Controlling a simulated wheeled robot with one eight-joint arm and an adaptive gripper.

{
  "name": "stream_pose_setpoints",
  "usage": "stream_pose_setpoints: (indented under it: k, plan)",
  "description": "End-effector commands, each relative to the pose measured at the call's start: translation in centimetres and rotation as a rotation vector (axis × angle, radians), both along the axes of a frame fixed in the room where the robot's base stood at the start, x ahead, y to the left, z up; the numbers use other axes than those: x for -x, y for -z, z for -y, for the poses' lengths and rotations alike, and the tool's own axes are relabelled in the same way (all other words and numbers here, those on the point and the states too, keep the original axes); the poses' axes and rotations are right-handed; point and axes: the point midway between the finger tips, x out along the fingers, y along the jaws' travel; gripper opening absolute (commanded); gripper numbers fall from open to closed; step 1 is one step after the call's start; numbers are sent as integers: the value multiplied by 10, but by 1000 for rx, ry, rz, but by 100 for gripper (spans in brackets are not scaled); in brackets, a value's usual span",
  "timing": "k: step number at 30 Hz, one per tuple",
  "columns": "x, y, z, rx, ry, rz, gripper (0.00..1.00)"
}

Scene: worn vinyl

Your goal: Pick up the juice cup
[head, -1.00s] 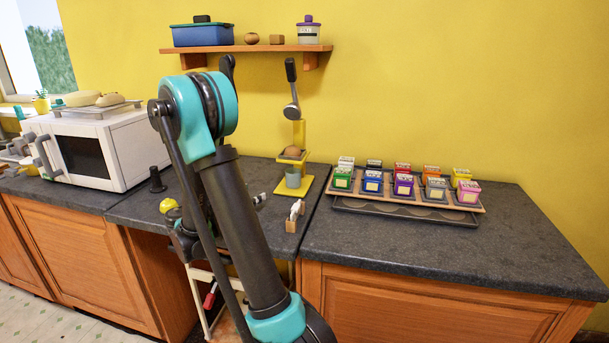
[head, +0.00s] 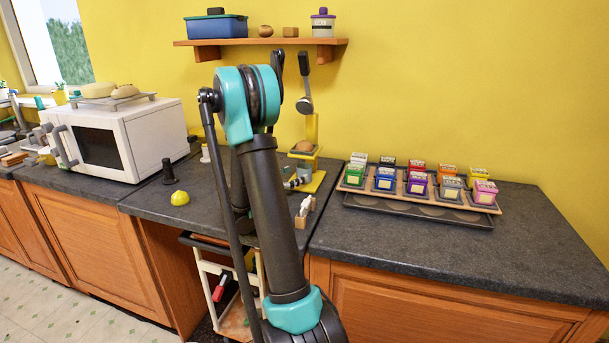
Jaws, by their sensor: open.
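The juice cup (head: 304,172) is a small grey-blue cup on the yellow base of the juicer press (head: 316,181), below its yellow shelf. It is partly covered. My gripper (head: 293,183) is mostly hidden behind my own arm in the head view. The part that shows is open and close to the cup's left front side. Whether it touches the cup or has the cup between its fingers cannot be made out.
A small white item in a wooden holder (head: 304,212) stands in front of the press. A yellow lemon-like object (head: 180,197) and a dark pepper mill (head: 168,172) are to the left. A rack of coloured boxes (head: 407,190) is to the right. The right front counter is clear.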

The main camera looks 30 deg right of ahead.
Motion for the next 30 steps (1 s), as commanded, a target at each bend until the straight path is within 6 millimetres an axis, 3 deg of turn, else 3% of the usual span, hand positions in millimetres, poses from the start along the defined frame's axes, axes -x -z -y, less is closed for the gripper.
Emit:
stream_pose_setpoints:
  k: [5,15,23,30]
  plan:
    - [-2,0,7,0,-1,0,76]
    - [-10,2,50,0,2,0,76]
    - [-12,2,53,0,-2,0,76]
    - [-12,2,53,0,-1,0,46]
